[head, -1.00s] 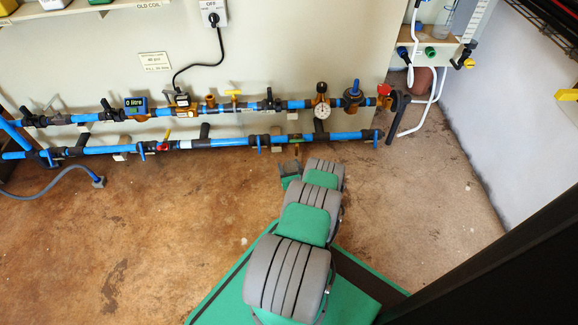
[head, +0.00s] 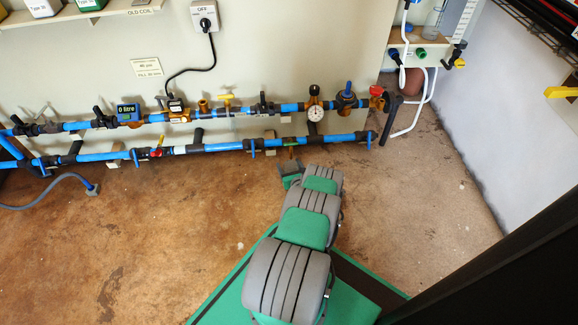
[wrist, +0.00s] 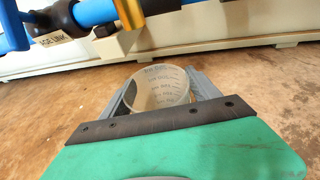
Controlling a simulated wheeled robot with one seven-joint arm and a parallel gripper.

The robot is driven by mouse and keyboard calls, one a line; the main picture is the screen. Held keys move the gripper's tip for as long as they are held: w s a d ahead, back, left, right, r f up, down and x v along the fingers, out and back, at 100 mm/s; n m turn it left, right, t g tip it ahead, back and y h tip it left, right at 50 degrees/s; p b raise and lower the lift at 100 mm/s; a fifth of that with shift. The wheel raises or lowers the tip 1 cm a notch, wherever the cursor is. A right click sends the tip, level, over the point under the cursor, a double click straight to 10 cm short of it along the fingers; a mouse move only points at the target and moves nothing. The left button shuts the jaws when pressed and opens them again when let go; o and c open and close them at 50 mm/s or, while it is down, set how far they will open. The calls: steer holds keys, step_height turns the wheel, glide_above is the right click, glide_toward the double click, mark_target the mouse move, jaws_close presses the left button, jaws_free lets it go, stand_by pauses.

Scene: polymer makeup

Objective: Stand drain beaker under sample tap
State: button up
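A clear beaker (wrist: 160,88) with printed graduation marks stands upright between the two grey fingers of my gripper (wrist: 164,80) in the wrist view. The fingers lie against its sides, and it looks empty. In the head view my gripper (head: 290,172) is low, just in front of the lower blue pipe, and my arm hides the beaker. A brass tap body (wrist: 130,10) hangs from the pipe just beyond and slightly left of the beaker in the wrist view.
Two blue pipe runs (head: 225,147) with valves and a pressure gauge (head: 314,113) cross the low wall. A grey hose (head: 45,200) lies on the floor at the left. The brown floor (head: 130,235) is clear left of my arm. A white wall (head: 480,130) stands at the right.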

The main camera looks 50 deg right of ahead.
steer(key=shift+o, duration=1.2)
steer(key=shift+s, duration=0.1)
steer(key=p+v, duration=0.3)
steer(key=v, duration=0.3)
steer(key=shift+s+a+r, duration=0.15)
steer(key=shift+s+r, duration=0.1)
steer(key=shift+s, duration=0.05)
steer(key=shift+s+a+p, duration=0.3)
steer(key=shift+s, duration=0.05)
